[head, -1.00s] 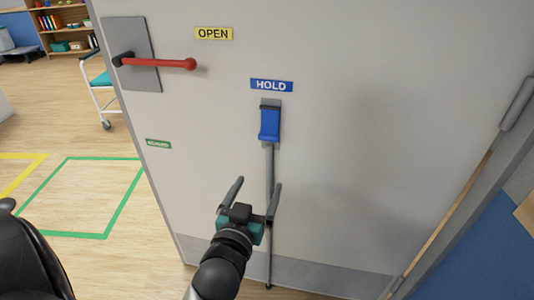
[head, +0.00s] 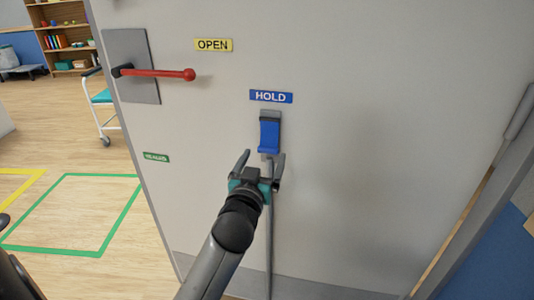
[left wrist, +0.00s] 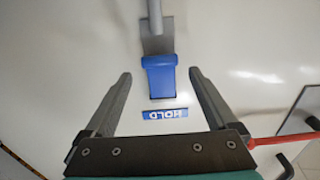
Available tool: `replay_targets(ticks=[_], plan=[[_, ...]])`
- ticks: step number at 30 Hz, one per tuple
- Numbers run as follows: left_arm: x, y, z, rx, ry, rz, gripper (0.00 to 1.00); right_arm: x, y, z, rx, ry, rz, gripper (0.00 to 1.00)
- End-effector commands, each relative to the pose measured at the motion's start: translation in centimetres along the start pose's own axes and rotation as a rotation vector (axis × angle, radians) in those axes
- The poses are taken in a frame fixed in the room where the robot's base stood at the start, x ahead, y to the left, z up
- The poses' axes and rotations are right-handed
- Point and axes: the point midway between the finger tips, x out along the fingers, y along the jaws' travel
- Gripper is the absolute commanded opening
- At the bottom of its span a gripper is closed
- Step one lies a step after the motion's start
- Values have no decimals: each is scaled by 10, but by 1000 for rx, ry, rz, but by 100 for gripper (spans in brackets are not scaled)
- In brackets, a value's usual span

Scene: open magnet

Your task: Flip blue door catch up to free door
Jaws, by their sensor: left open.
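The blue door catch (head: 269,136) sits on a grey plate on the door, under the blue HOLD label (head: 271,96). A grey rod (head: 268,230) runs down the door below it. My left gripper (head: 262,155) is open and empty, just below the catch, with its fingers pointing up at it. In the left wrist view the catch (left wrist: 159,76) shows between the spread fingers of my left gripper (left wrist: 160,74), and the HOLD label (left wrist: 165,114) looks upside down. I see no finger touching the catch. My right gripper is not in view.
The grey door (head: 370,130) fills most of the view. A red handle (head: 155,73) under a yellow OPEN label (head: 213,45) is at its upper left. A wheeled chair (head: 102,105) and a shelf (head: 65,35) stand beyond. A green floor outline (head: 70,212) lies left.

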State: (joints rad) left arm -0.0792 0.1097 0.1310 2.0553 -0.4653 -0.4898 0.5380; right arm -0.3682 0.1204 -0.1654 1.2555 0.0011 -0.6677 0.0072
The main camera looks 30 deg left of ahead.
Motion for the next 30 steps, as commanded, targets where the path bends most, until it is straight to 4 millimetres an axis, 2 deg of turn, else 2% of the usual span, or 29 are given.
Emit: replay_targets(ticks=[3,9,21,23,30], plan=[[18,0,1,1,1,0,92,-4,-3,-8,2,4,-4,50],[37,1,1,0,0,1,92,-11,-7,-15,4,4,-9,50],[43,0,0,-1,-2,1,92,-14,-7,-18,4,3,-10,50],[43,0,0,-1,-2,1,87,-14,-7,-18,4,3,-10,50],[42,0,1,-1,-2,1,60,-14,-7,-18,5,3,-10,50]])
